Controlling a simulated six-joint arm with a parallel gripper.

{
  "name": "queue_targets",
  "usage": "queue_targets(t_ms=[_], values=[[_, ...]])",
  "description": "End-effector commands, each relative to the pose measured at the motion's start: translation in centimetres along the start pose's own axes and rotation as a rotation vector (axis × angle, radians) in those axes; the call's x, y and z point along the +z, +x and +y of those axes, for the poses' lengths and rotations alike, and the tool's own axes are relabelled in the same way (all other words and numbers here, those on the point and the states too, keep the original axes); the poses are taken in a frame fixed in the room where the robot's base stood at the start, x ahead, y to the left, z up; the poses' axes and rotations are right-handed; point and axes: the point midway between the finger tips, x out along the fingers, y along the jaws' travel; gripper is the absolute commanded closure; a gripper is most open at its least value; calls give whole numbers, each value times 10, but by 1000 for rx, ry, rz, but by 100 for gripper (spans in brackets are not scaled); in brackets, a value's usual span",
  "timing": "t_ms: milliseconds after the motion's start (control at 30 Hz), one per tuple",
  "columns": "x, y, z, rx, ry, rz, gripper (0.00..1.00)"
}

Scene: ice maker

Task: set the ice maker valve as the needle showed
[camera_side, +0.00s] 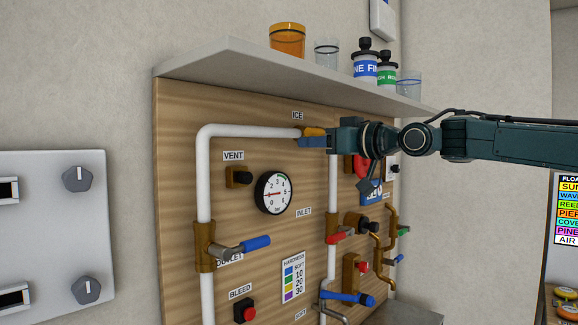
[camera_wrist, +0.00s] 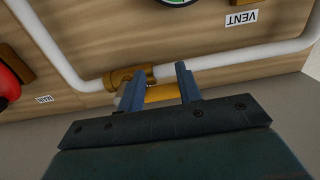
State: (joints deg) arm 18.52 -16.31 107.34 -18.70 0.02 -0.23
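The valve under the ICE label has a yellow-orange handle (camera_side: 314,132) at the top of the white pipe. In the wrist view, the handle (camera_wrist: 162,93) lies between the two fingers of my gripper (camera_wrist: 160,84), beside a brass fitting (camera_wrist: 122,76). The fingers stand apart. In the side view, my gripper (camera_side: 314,138) is at this valve and hides part of it. I cannot tell whether either finger touches the handle. The round pressure gauge (camera_side: 272,193) has a red needle lying roughly level; its exact reading is too small to tell.
A shelf (camera_side: 230,58) with cups and bottles juts out above my gripper. A blue-handled valve (camera_side: 255,243), a red-handled valve (camera_side: 340,236) and a lower blue handle (camera_side: 350,298) stick out from the board. A VENT knob (camera_side: 238,177) is left of the gauge.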

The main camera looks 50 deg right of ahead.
Motion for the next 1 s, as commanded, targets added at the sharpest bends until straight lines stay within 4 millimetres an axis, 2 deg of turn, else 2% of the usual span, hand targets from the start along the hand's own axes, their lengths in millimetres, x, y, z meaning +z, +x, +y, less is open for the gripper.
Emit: queue_targets(t_ms=[33,333,1000], values=[[-13,-3,3,13,-8,35,60],[-13,-8,3,13,-7,35,60],[-9,-52,2,7,-4,25,60]])
